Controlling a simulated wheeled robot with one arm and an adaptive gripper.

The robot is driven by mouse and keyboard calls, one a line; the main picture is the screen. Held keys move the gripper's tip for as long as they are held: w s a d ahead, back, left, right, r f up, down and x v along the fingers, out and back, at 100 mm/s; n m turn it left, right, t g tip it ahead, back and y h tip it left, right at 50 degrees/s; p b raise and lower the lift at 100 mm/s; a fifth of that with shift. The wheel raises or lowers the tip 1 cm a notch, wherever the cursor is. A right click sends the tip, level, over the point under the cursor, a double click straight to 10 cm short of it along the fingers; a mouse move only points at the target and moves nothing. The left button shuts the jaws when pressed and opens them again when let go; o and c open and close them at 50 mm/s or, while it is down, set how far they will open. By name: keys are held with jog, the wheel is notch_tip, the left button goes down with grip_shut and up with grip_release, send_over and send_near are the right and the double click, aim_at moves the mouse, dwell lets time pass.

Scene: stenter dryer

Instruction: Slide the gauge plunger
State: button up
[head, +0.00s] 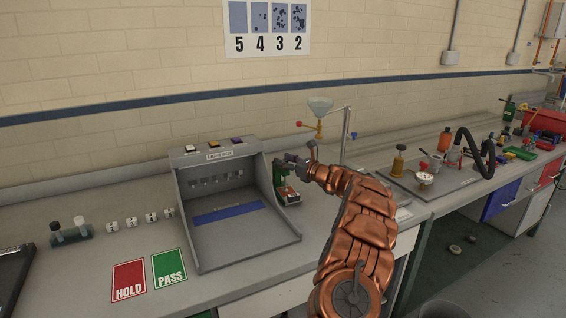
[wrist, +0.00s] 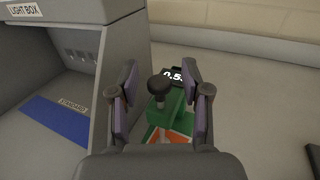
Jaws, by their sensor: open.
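The gauge is a green device with a dark display reading partly "0.5" and a black round plunger knob (wrist: 161,84) on top. In the wrist view the green gauge body (wrist: 172,117) lies between and beyond my fingers, with an orange and white patch low on it. My gripper (wrist: 164,88) is open, its two purple-padded fingers on either side of the knob with gaps visible. In the head view the gauge (head: 287,193) stands just right of the light box, and my gripper (head: 292,160) is at its top, partly hiding it.
The grey light box (head: 285,222) stands close on the left, its side wall near my left finger. HOLD (head: 129,281) and PASS (head: 169,268) cards lie in front. A funnel stand (head: 320,106) is behind my arm.

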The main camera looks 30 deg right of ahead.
jog(key=shift+s, duration=0.1)
jog(key=v, duration=1.2)
jog(key=shift+a+r, duration=0.1)
jog(key=shift+a, duration=0.05)
